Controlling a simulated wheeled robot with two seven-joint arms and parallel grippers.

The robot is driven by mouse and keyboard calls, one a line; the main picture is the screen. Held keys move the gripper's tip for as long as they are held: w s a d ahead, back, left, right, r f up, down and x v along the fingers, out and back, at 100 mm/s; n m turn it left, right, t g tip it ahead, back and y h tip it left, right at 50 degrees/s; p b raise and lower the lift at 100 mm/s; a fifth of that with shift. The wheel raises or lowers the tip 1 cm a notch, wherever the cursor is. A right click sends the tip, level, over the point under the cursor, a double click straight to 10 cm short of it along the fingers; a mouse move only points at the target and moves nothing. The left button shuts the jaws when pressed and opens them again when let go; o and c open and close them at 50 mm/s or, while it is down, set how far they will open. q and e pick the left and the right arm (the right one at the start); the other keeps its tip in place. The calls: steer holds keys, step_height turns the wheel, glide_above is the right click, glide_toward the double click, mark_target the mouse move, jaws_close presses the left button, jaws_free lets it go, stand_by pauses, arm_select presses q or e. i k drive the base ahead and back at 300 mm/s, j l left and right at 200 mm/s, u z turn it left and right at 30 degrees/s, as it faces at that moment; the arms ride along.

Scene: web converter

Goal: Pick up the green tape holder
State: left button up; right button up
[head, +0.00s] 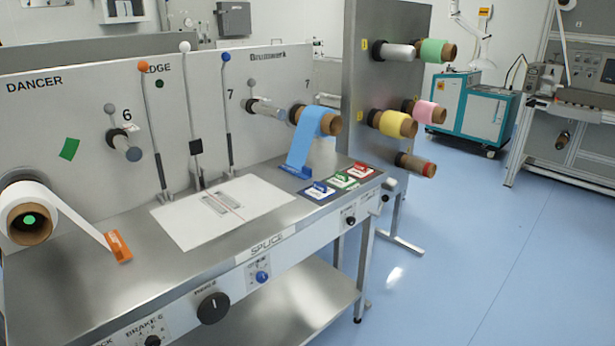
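A small green tape holder (341,180) sits on the steel bench near its right front corner. It is the middle one of a row, with a blue tape holder (318,189) on its left and a red tape holder (361,171) on its right. They stand close together, and nothing covers the green one. Neither of my grippers shows in the head view.
A white plate (222,207) lies on the bench left of the holders. A blue web (303,140) hangs from a roll just behind them. A rack (383,90) with several coloured rolls stands behind right. Blue floor (450,240) is clear on the right.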

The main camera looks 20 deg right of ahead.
mark_target(342, 181)
steer(key=i+l+u, duration=0.25)
steer(key=l, duration=0.15)
steer(key=l+u, duration=0.2)
steer(key=l, duration=0.2)
steer(key=i+l+u, duration=0.25)
steer(key=l, duration=0.25)
steer(key=i+l+u, duration=0.15)
steer(key=l, duration=0.85)
steer(key=l+u, duration=0.15)
steer(key=l, duration=0.9)
steer(key=i+l, duration=0.1)
steer(key=l, duration=0.75)
steer(key=i+l, duration=0.1)
steer(key=l, duration=0.75)
